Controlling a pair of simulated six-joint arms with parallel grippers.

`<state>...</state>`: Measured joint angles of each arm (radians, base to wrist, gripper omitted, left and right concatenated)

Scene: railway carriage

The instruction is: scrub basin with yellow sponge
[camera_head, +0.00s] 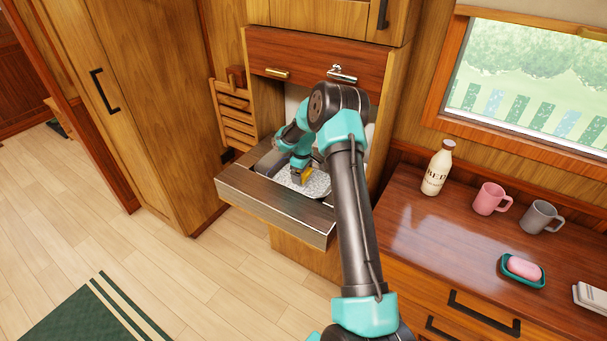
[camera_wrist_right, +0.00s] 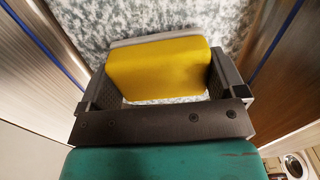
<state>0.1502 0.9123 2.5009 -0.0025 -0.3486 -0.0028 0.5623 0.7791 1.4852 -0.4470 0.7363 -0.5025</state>
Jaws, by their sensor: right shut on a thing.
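The yellow sponge (camera_wrist_right: 158,72) is between the two fingers of my right gripper (camera_wrist_right: 158,80), which is shut on it. A grey layer shows along the sponge's far edge in the right wrist view. I cannot tell whether the sponge touches the speckled surface (camera_wrist_right: 250,25). My left gripper is not in view.
A chrome tap (camera_head: 342,73) is above the drawer. A slatted wooden rack (camera_head: 232,115) hangs to its left. On the counter at right stand a bottle (camera_head: 437,170), a pink mug (camera_head: 490,199), a grey mug (camera_head: 539,216) and a teal dish (camera_head: 508,272) with pink soap (camera_head: 524,267).

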